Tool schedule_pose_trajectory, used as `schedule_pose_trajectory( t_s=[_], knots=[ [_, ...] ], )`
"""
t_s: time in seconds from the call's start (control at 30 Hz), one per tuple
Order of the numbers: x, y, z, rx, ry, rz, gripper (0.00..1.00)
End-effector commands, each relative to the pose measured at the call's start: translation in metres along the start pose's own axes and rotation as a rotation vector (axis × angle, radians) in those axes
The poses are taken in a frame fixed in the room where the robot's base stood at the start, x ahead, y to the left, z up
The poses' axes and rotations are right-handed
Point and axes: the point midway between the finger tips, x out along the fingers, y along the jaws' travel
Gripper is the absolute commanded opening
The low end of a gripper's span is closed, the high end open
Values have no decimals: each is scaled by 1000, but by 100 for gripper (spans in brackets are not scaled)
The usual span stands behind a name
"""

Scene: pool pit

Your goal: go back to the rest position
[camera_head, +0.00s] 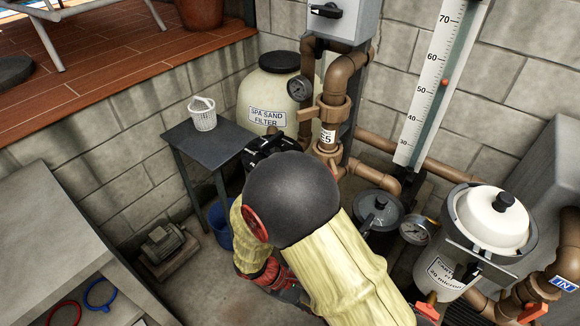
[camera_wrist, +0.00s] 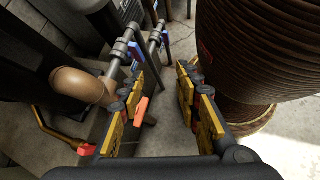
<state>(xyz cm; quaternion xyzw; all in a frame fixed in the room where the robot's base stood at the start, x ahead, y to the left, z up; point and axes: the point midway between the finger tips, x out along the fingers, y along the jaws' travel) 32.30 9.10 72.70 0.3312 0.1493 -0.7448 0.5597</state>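My gripper (camera_wrist: 161,72) shows in the wrist view with its two yellow-padded fingers spread apart. Bare grey floor shows between them, and nothing is held. In the head view my arm, in a pale yellow cover with a black rounded joint, fills the lower middle.
A brown ribbed cylinder (camera_wrist: 252,50) stands close on the right in the wrist view; pipes (camera_wrist: 122,48) run on the left. In the head view are a small dark table (camera_head: 207,146) with a white basket (camera_head: 203,114), the sand filter (camera_head: 262,92) and a white-lidded canister (camera_head: 492,222).

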Motion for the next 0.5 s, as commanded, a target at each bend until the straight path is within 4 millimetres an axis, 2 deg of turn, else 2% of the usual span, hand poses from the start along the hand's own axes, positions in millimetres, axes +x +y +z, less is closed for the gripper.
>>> schedule_pose_trajectory(
  t_s=[0.1, 0.5],
  knots=[
    [-28, 2, 28, 132, 120, -101, 33],
    [-103, 16, 116, 546, 503, -357, 33]
  ],
)
